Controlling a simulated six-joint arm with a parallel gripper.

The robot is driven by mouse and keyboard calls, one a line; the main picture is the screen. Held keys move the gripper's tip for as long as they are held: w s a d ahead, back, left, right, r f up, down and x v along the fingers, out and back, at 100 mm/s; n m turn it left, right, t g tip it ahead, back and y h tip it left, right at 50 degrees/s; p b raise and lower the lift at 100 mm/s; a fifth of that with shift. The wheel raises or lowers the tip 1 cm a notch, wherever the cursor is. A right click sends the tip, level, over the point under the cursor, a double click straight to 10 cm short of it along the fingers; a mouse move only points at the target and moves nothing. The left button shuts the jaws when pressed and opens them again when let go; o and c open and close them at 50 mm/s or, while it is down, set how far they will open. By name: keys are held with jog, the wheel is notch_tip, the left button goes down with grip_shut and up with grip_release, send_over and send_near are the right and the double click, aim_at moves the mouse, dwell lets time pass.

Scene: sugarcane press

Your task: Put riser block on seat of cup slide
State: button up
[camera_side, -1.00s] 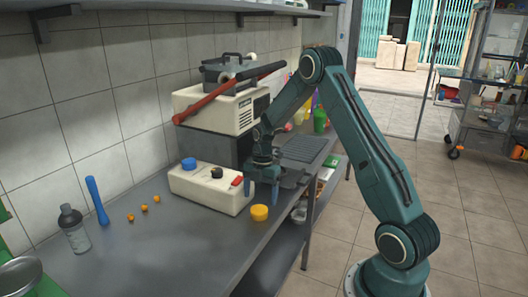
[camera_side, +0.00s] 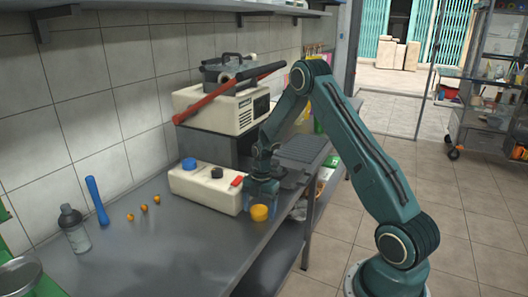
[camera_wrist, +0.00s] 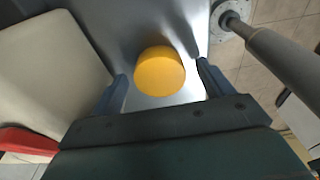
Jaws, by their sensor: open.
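A short orange-yellow cylinder, which looks like the riser block (camera_side: 259,213), stands on the metal bench near its front edge. In the wrist view the riser block (camera_wrist: 160,72) lies between the two fingers, with a gap on each side. My gripper (camera_side: 262,202) is open, low over the bench, close behind and around the block in the side view. It also shows in the wrist view (camera_wrist: 161,80). I cannot make out a cup slide or its seat for certain; my arm hides part of the press area.
A cream box (camera_side: 205,190) with blue and black knobs and a red switch is close on the gripper's left. A press with a red bar (camera_side: 225,95) stands behind. A blue stick (camera_side: 97,200), a bottle (camera_side: 74,230) and small orange balls (camera_side: 144,208) are farther left.

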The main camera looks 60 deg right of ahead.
aim_at(255, 211)
jog(key=c, duration=1.2)
jog(key=shift+o, duration=0.2)
jog(key=shift+r, duration=0.15)
notch_tip(255, 211, up, 20)
jog(key=shift+a+f, duration=0.1)
jog(key=shift+f, duration=0.1)
dwell(0.5)
jog(key=w+a+f+m, duration=0.1)
jog(key=a+f+m, duration=0.1)
jog(key=a+m, duration=0.4)
jog(key=w+a+f+m+t+h, duration=0.1)
jog(key=a+f+m, duration=0.2)
jog(key=a+m, duration=0.3)
jog(key=w+a+f+m, duration=0.1)
jog(key=a+f+m, duration=0.2)
jog(key=a+m, duration=0.3)
jog(key=shift+a, duration=1.5)
